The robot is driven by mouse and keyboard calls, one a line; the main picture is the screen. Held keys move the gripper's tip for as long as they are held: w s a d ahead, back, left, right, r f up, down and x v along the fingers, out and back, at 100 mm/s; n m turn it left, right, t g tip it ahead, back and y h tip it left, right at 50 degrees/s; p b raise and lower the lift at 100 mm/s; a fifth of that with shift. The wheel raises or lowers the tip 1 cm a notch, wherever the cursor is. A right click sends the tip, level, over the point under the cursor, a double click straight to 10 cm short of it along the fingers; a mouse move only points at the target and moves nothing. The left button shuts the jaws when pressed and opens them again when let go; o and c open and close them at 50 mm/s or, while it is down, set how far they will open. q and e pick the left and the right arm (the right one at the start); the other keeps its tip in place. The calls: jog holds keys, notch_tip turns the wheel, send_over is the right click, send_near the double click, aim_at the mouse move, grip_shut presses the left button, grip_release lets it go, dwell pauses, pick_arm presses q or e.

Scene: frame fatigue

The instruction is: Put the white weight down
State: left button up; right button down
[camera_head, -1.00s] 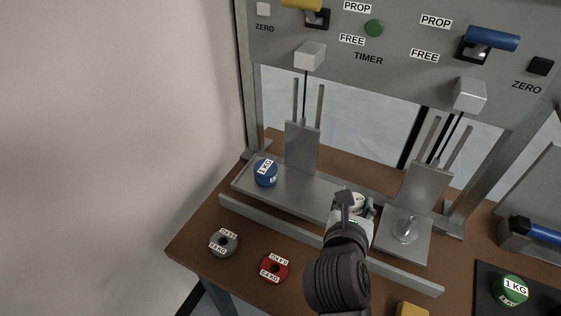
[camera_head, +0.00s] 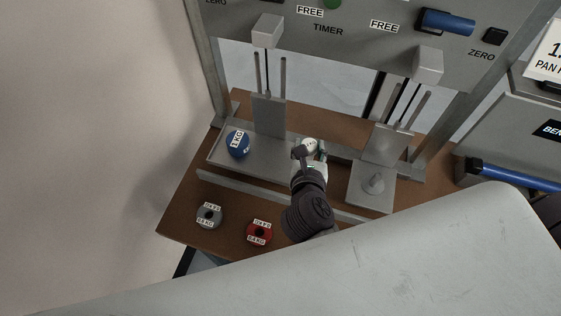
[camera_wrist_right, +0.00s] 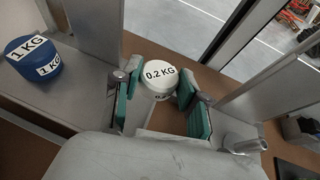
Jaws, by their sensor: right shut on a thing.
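The white weight (camera_head: 309,145), marked 0.2 KG, is held in my right gripper (camera_head: 309,154). In the wrist view the white weight (camera_wrist_right: 158,73) sits between the green-padded fingers of the right gripper (camera_wrist_right: 155,90), label facing up. In the head view it appears between the left metal tray (camera_head: 272,158) and the right metal plate (camera_head: 360,192), near the tray's right end. I cannot tell its height or whether it touches anything. My left gripper is not in view.
A blue 1 KG weight (camera_head: 238,144) stands on the left tray. A grey weight (camera_head: 209,216) and a red weight (camera_head: 259,232) lie on the brown bench in front. A peg (camera_head: 373,184) stands on the right plate. Upright rods (camera_head: 270,75) rise behind. A pale surface hides the lower right.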

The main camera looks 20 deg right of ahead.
jog(key=b, duration=0.3)
send_over(285, 165)
jog(key=f, duration=0.3)
jog(key=shift+s+d+f, duration=0.1)
jog(key=shift+d+f, duration=0.05)
jog(key=shift+d, duration=0.1)
jog(key=shift+w+a+f, duration=0.2)
jog(key=shift+a, duration=0.15)
notch_tip(285, 165, down, 4)
jog(key=b, duration=0.4)
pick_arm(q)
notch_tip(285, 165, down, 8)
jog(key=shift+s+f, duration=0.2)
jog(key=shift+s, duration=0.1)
pick_arm(e)
jog(key=shift+r, duration=0.2)
jog(key=shift+s+f, duration=0.1)
jog(key=c, duration=0.6)
grip_release()
jog(key=shift+f, duration=0.1)
jog(key=shift+c, duration=0.2)
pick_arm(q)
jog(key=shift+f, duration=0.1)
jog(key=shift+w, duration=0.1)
